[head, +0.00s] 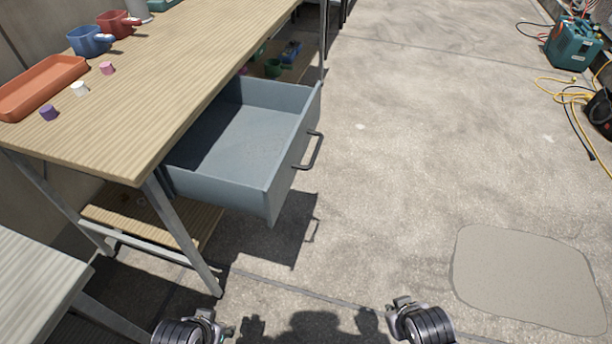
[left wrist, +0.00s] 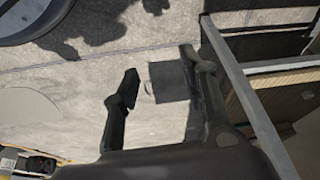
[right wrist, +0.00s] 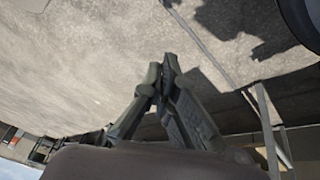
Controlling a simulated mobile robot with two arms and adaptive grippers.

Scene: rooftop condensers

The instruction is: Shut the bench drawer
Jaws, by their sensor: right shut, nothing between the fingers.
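The bench drawer (head: 288,170) is a blue-grey open box, pulled well out from under the wooden bench top (head: 190,75). Its inside looks empty. A dark bar handle (head: 309,151) is on its front, which faces right in the head view. My left gripper (head: 208,322) is low at the bottom edge, apart from the drawer; the left wrist view shows its fingers (left wrist: 158,68) spread and empty. My right gripper (head: 403,306) is at the bottom, right of the drawer and clear of the handle; its fingers (right wrist: 161,66) are together with nothing between them.
On the bench are an orange tray (head: 45,85), a blue pot (head: 90,41), a red pot (head: 117,24) and small pegs. A pale slatted surface (head: 35,275) stands at lower left. A teal machine (head: 572,42) and yellow cables are far right. The floor right of the drawer is clear.

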